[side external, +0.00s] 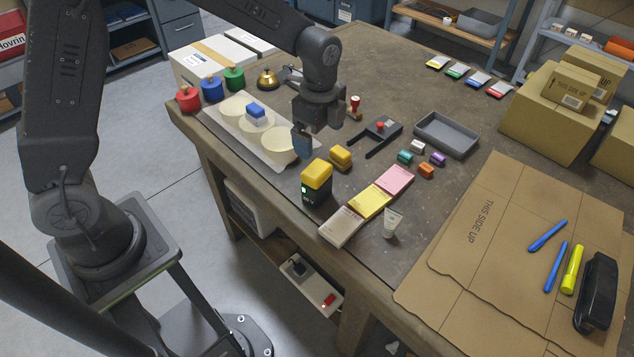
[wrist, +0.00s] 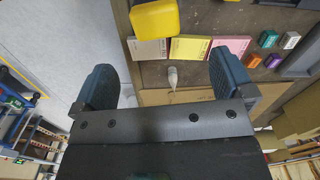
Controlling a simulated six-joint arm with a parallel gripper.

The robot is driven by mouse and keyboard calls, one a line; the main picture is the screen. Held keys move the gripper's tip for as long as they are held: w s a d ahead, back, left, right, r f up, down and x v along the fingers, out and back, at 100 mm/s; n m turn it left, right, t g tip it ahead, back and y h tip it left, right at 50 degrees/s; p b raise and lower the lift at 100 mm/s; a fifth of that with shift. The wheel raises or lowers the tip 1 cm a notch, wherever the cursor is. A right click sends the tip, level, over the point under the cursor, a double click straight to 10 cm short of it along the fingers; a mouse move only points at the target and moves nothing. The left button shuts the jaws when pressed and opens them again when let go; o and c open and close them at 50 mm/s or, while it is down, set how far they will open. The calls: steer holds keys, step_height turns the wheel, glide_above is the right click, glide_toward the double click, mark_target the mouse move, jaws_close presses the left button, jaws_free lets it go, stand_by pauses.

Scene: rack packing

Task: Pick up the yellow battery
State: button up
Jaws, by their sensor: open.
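A yellow battery (side external: 317,173) sits upright on a black block with a small green light, probably a charger (side external: 316,196). A second, smaller yellow block (side external: 341,156) with a dark lower part stands just behind it to the right. My gripper (side external: 312,142) hangs above and behind the battery, apart from it, with one finger partly hidden. In the wrist view my gripper (wrist: 165,82) is open with nothing between its fingers. A large yellow top, likely the battery on the charger (wrist: 154,18), shows at the upper edge, beyond the fingers.
Beige, yellow and pink pads (side external: 370,203) lie in front, with a small tube (side external: 391,223) beside them. A white tray with round cups (side external: 237,106) stands left. Small coloured blocks (side external: 426,171) and a grey tray (side external: 447,134) are right. Cardboard (side external: 480,240) covers the front right.

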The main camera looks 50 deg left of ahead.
mark_target(317, 168)
step_height(317, 168, down, 7)
steer(key=shift+r, duration=0.15)
steer(key=shift+s+f, duration=0.15)
steer(key=shift+f, duration=1.2)
steer(key=shift+s+f, duration=0.15)
steer(key=shift+f, duration=1.2)
steer(key=c, duration=1.2)
steer(key=shift+r, duration=0.1)
steer(key=shift+c, duration=0.4)
steer(key=shift+r, duration=0.1)
